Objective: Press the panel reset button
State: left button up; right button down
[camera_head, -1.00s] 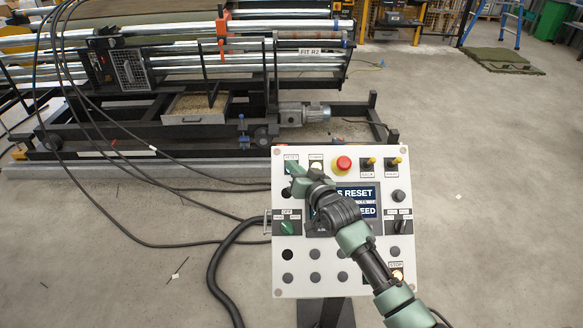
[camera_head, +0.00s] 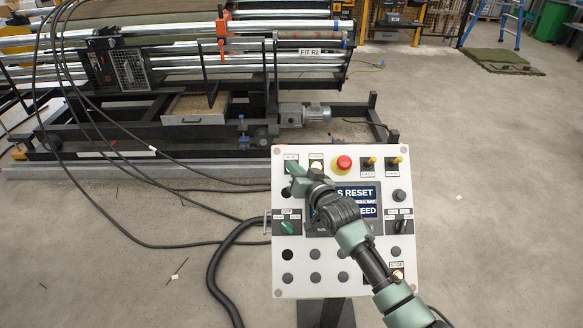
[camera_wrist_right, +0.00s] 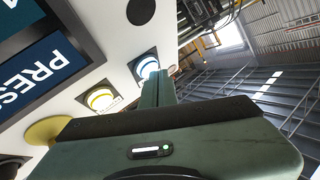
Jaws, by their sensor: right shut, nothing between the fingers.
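The control panel (camera_head: 330,285) is a pale upright plate on a dark stand. Its screen (camera_head: 368,192) shows "...S RESET" and "...EED", partly hidden by my right arm. My right gripper (camera_head: 293,172) is shut and empty at the panel's upper left, at the button under the leftmost top label (camera_head: 291,157). The gripper covers most of that button. In the right wrist view the shut fingers (camera_wrist_right: 158,88) reach toward a lit button (camera_wrist_right: 148,68); I cannot tell whether they touch it. A second lit button (camera_wrist_right: 100,98) is beside it. My left gripper is out of view.
A red emergency stop (camera_head: 344,163) and two yellow-tipped switches (camera_head: 368,162) are along the panel's top. Green and black knobs sit lower. A roller machine (camera_head: 190,120) stands behind, with black cables (camera_head: 150,240) on the floor. Open floor lies right.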

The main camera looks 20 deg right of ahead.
jog(key=shift+w+f, duration=0.15)
jog(key=shift+f, duration=0.05)
dwell(0.3)
jog(key=shift+r, duration=0.1)
jog(key=shift+s+r+p, duration=0.3)
jog(key=shift+r+p, duration=0.15)
jog(key=shift+p, duration=0.25)
jog(key=shift+s+a+r, duration=0.1)
jog(key=shift+s, duration=0.1)
jog(key=s+r+p, duration=0.1)
jog(key=r+p, duration=0.1)
jog(key=p, duration=0.1)
jog(key=s+a+r+p, duration=0.1)
jog(key=s+r+p, duration=0.1)
jog(key=p, duration=0.1)
jog(key=shift+f, duration=0.15)
dwell(0.7)
